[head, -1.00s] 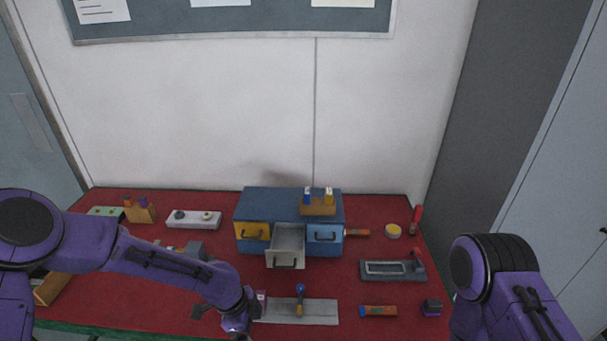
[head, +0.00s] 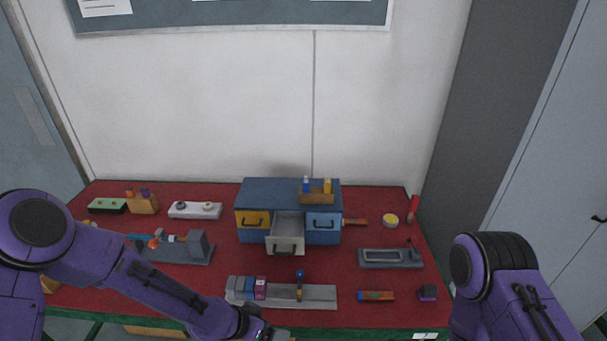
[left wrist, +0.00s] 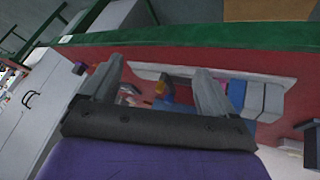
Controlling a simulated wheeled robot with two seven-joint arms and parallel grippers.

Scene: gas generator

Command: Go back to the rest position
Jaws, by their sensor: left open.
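My left arm (head: 160,290) comes in from the left in the head view and reaches down to the bottom edge, in front of the red table. Only the wrist end shows there; the fingers are cut off. In the left wrist view my left gripper (left wrist: 157,78) is open, with its two grey fingers apart and nothing between them. The table's green front edge and red top lie beyond the fingers. My right arm (head: 500,285) is folded at the lower right of the head view; its gripper is out of the picture.
A blue drawer cabinet (head: 260,190) stands mid-table with its grey middle drawer (head: 287,245) pulled out. A grey rail (head: 320,297) with coloured blocks lies near the front edge. A grey fixture (head: 198,250) is behind my left arm. The front right holds small blocks.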

